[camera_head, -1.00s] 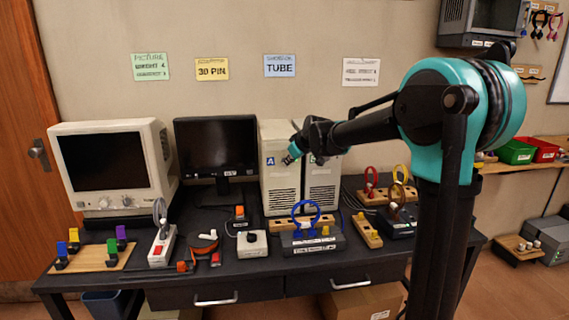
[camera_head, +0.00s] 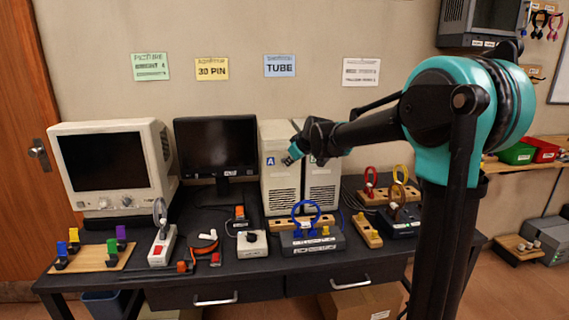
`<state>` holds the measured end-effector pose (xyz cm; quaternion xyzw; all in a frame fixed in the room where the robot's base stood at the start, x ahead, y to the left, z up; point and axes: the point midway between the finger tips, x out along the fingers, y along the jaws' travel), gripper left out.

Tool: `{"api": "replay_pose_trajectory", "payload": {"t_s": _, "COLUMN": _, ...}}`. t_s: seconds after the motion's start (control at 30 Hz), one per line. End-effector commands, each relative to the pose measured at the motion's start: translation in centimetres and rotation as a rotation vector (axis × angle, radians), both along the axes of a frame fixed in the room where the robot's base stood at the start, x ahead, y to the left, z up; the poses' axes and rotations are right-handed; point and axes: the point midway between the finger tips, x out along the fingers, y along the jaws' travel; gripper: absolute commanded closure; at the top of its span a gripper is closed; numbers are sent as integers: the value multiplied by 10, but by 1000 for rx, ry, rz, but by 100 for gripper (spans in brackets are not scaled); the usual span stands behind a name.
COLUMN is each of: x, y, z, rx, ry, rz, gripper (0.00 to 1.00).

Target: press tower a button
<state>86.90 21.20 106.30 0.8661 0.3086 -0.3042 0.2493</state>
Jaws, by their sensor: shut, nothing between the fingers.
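Tower A (camera_head: 281,181) is a beige computer tower at the back of the dark desk, with a blue label "A" (camera_head: 270,161) near its upper front. A second beige tower (camera_head: 321,187) stands right beside it, its label mostly hidden by my gripper and arm. My gripper (camera_head: 289,158) is shut and empty. It appears in front of tower A's upper front, just right of the "A" label. Tower A's button is not clearly visible; the gripper may cover it. I cannot tell whether the fingertips touch the tower.
A black monitor (camera_head: 217,147) stands left of tower A, and a beige CRT monitor (camera_head: 105,165) farther left. A blue ring on a dark box (camera_head: 313,243) and a white box with a knob (camera_head: 252,244) sit in front of the towers. Small devices crowd the desk (camera_head: 195,274).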

Motion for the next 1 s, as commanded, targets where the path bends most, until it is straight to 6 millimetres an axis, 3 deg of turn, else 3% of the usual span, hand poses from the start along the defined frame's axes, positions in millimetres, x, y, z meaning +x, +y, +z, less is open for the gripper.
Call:
{"api": "replay_pose_trajectory", "payload": {"t_s": 0.6, "x": -52, "y": -12, "z": 0, "rx": 0, "ry": 0, "rz": 0, "gripper": 100}}
{"api": "replay_pose_trajectory", "payload": {"t_s": 1.0, "x": -56, "y": -13, "z": 0, "rx": 0, "ry": 0, "rz": 0, "gripper": 100}}
